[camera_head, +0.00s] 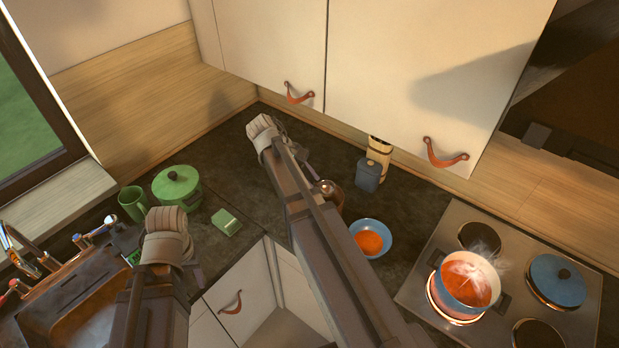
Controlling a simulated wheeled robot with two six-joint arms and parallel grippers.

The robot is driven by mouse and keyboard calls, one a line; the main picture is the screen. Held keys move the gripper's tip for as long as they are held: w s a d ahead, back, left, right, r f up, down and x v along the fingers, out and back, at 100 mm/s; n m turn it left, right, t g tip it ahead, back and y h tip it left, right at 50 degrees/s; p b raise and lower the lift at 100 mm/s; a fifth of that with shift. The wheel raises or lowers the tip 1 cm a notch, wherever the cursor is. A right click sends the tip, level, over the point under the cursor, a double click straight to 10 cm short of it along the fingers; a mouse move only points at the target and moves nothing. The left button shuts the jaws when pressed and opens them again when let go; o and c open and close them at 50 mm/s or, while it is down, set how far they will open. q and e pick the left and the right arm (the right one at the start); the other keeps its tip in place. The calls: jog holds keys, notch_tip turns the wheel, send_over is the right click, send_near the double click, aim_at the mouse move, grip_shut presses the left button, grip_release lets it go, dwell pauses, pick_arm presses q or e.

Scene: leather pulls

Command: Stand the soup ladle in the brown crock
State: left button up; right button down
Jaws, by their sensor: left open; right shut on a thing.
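A brown, rounded, shiny thing (329,194), which looks like the crock, stands on the dark counter and is partly hidden behind my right arm. My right gripper (304,162) is near the back corner of the counter, to the left of and beyond the brown thing. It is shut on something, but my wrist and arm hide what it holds. I cannot make out the soup ladle anywhere. My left gripper (195,272) is open at the counter's front edge, low on the left, with its fingers mostly hidden.
A blue bowl of orange soup (371,238) sits right of my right arm. A dark canister (368,175) stands behind it. A steaming pot (467,283) is on the stove. A green pot (176,187), mug (133,203) and sponge-like block (226,222) are left. Cabinets (420,70) hang above.

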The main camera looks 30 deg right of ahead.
notch_tip(320, 180, down, 10)
jog(key=b, duration=0.9)
jog(key=shift+r, duration=0.2)
jog(key=c, duration=0.6)
grip_release()
jog(key=shift+c, duration=0.2)
jog(key=p+v, duration=0.6)
jog(key=v, duration=0.2)
jog(key=shift+p, duration=0.4)
